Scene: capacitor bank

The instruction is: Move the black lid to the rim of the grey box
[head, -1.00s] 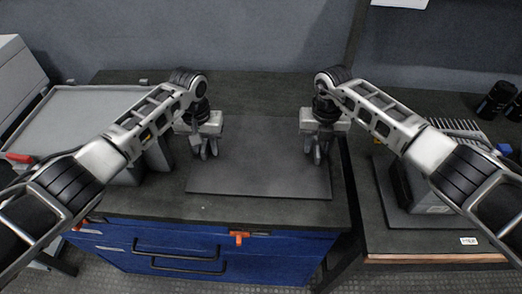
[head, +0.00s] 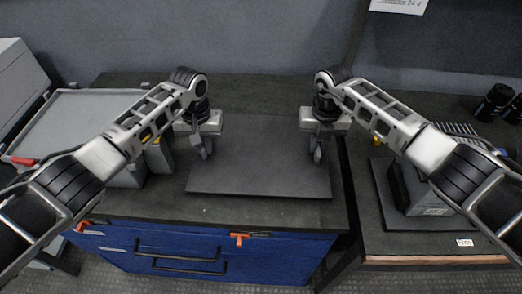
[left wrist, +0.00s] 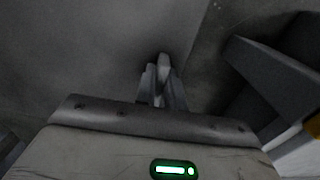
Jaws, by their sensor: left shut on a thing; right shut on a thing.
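The black lid (head: 260,170) is a dark flat plate lying on the dark bench top, in the middle of the head view. My left gripper (head: 206,151) is shut at its left side and my right gripper (head: 318,155) is shut at its right side. The lid also shows in the left wrist view (left wrist: 90,50), under the shut fingers (left wrist: 160,75); the exact contact is hidden. A grey box (head: 85,122) with a broad pale top stands at the left of the bench, partly behind my left arm.
A finned device (head: 425,195) stands on a dark plate on the right-hand bench. Black cylinders (head: 495,100) stand at the far right. A blue drawer unit (head: 200,255) with orange latches is under the bench. The bench behind the lid is clear.

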